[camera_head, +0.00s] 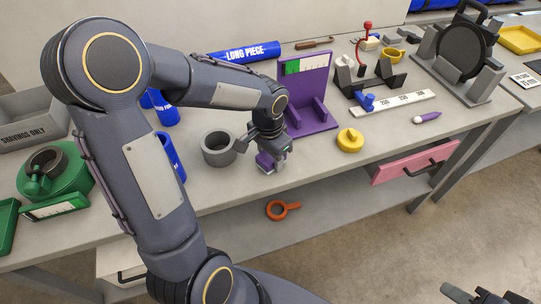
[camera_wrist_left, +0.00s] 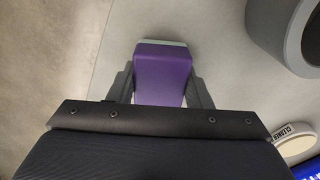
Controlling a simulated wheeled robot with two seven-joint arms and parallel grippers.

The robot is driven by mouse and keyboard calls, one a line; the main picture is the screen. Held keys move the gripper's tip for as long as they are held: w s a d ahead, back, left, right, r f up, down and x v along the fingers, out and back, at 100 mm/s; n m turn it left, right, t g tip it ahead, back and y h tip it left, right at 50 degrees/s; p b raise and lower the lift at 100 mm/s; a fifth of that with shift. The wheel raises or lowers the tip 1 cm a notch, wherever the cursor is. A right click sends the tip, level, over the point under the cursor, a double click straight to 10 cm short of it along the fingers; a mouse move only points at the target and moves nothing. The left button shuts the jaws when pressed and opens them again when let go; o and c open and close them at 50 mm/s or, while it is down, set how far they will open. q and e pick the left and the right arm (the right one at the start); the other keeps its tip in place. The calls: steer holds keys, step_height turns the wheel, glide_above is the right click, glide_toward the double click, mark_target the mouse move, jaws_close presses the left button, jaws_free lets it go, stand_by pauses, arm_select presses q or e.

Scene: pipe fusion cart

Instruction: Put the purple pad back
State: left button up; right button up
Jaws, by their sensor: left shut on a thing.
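The purple pad (camera_wrist_left: 162,70) is a small block between the two fingers of my left gripper in the left wrist view. A thin grey strip shows along its far end. In the head view my left gripper (camera_head: 272,162) is low over the front of the bench, shut on the pad (camera_head: 264,160), which is partly hidden by the fingers. I cannot tell if the pad touches the bench top. A purple stand (camera_head: 317,88) with an upright back and a green and white label is just behind and right of the gripper. My right gripper (camera_head: 486,297) is cut off at the bottom right.
A grey cup (camera_head: 218,150) stands close left of my left gripper. A white ruler strip (camera_head: 393,101), blue clamp and purple marker (camera_head: 428,118) lie farther right. An orange ring (camera_head: 281,210) is on the lower shelf.

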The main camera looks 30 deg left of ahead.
mark_target(269, 156)
arm_select(q)
steer(key=shift+f, duration=0.35)
steer(key=o, duration=1)
steer(key=shift+r, duration=0.1)
steer(key=shift+o, duration=0.2)
step_height(269, 156, up, 12)
steer(key=s+d+n+t+h, duration=0.1)
steer(key=s+d+n+t, duration=0.1)
steer(key=s, duration=0.6)
steer(key=s+d+f+n+t+h, duration=0.1)
steer(key=s+d+n+t+h, duration=0.1)
steer(key=s, duration=0.7)
steer(key=shift+n+t+h, duration=0.3)
steer(key=shift+n+t, duration=0.2)
steer(key=shift+n, duration=0.2)
